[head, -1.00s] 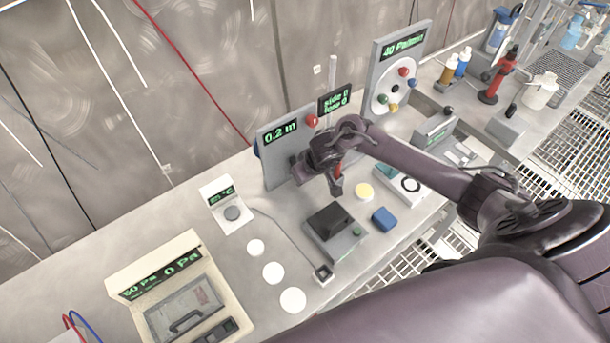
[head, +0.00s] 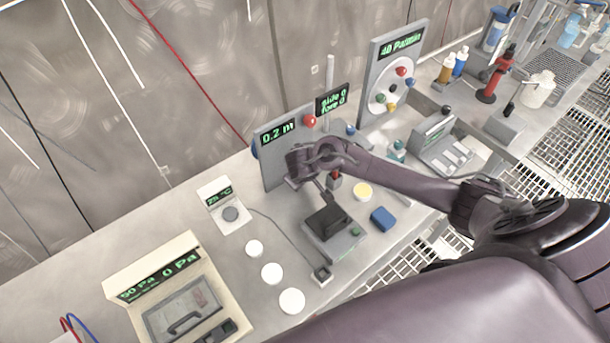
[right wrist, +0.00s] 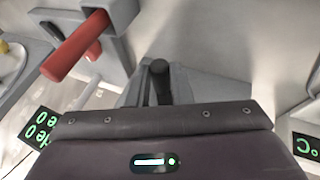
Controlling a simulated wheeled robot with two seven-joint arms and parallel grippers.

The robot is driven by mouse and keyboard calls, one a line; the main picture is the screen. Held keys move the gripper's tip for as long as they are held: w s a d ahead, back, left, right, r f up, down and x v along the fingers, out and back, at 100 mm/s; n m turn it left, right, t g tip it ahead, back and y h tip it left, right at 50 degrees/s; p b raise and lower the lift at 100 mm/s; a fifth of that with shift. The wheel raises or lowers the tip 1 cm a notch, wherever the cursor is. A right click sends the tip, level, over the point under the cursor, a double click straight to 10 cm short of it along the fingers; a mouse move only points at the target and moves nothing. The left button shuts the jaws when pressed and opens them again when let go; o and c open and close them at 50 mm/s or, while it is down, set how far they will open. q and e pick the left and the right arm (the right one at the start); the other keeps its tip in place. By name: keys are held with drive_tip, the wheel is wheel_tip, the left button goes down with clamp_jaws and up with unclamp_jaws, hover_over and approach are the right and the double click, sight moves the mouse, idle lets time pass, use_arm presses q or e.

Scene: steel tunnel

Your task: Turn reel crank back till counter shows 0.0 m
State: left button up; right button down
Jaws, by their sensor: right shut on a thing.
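The reel panel (head: 268,150) is a grey upright board on the bench, and its green counter (head: 278,133) reads 0.2 m. My right gripper (head: 297,180) is in front of the panel's lower part and hides the crank in the head view. In the right wrist view, a dark, round-ended handle (right wrist: 160,72), apparently the crank's, stands between the jaws of my right gripper (right wrist: 160,90), which is shut on it. The crank's arm and exact angle are hidden. My left gripper is not in view.
A red handle (head: 335,180) stands close right of the gripper; it also shows in the right wrist view (right wrist: 75,47). A small sign (head: 332,100) and a dial board (head: 392,80) stand to the right.

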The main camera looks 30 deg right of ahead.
drive_tip(key=h+b, duration=0.2)
drive_tip(key=b, duration=0.3)
drive_tip(key=r+n+t+h+b, duration=0.1)
drive_tip(key=h+b, duration=0.2)
drive_tip(key=b, duration=0.2)
drive_tip(key=d+n+t+h+b, duration=0.1)
drive_tip(key=h+b, duration=0.1)
drive_tip(key=b, duration=0.3)
drive_tip(key=shift+w+r, duration=0.15)
drive_tip(key=shift+r, duration=0.05)
drive_tip(key=shift+r+h, duration=0.25)
drive_tip(key=shift+h, duration=0.25)
drive_tip(key=shift+r+n+t+h+p, duration=0.35)
drive_tip(key=shift+r+h, duration=0.15)
drive_tip(key=shift+h, duration=0.1)
drive_tip(key=shift+r+t+h+p, duration=0.1)
drive_tip(key=shift+t+h+p, duration=0.25)
drive_tip(key=shift+h+p, duration=0.4)
drive_tip(key=c, duration=1.3)
unclamp_jaws()
